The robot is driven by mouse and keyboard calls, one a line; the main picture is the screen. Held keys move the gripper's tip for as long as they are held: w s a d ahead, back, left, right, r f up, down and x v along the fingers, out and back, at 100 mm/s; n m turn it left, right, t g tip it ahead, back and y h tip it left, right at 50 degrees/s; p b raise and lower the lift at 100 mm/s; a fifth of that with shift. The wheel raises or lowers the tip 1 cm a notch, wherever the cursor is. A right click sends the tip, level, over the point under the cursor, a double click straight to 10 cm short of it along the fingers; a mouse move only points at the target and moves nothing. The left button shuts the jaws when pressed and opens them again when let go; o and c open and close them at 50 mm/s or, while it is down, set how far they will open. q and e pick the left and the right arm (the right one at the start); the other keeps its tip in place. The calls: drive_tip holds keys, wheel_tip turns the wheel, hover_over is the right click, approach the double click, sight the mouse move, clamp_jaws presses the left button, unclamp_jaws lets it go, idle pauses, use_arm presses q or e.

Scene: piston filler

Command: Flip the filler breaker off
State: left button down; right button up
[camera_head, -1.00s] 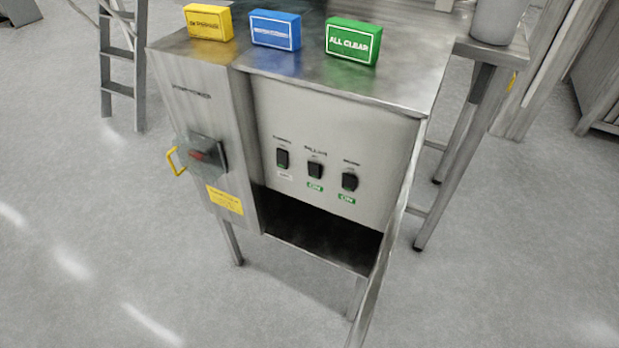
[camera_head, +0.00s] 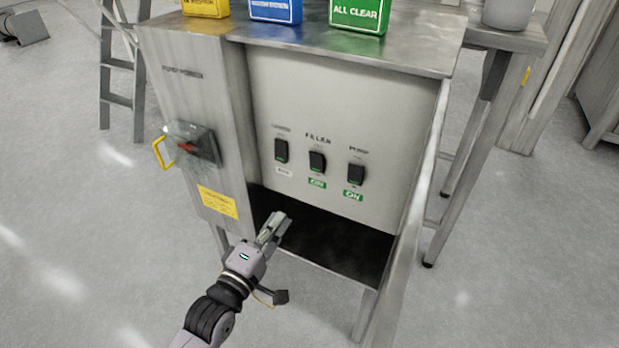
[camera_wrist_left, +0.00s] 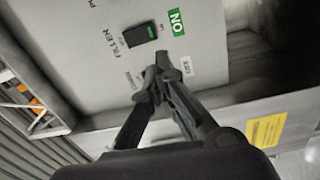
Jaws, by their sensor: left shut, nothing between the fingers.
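The filler breaker (camera_head: 317,161) is the middle black switch on the machine's pale front panel (camera_head: 335,110). A green ON label (camera_head: 317,183) sits below it. In the left wrist view the filler breaker (camera_wrist_left: 138,34) shows beside its FILLER lettering and green ON label (camera_wrist_left: 176,22). My left gripper (camera_head: 277,219) is shut and empty, below and left of the breaker in the head view. In the left wrist view its fingertips (camera_wrist_left: 156,76) overlap the panel, apart from the filler breaker. My right gripper is not in view.
The left breaker (camera_head: 281,151) has a pale label; the pump breaker (camera_head: 356,174) has a green ON label. A disconnect with a yellow handle (camera_head: 164,152) is on the left cabinet. Yellow, blue (camera_head: 275,10) and green (camera_head: 358,14) blocks stand on top. A dark opening lies below the panel.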

sight(315, 160)
use_arm(q)
drive_tip(key=r, duration=0.3)
drive_tip(key=shift+s+d+r+n+t+h, duration=0.25)
drive_tip(key=shift+s+d+n+t+h, duration=0.05)
drive_tip(key=shift+s+n+t, duration=0.1)
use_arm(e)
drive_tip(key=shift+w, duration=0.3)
use_arm(q)
drive_tip(key=shift+w, duration=0.15)
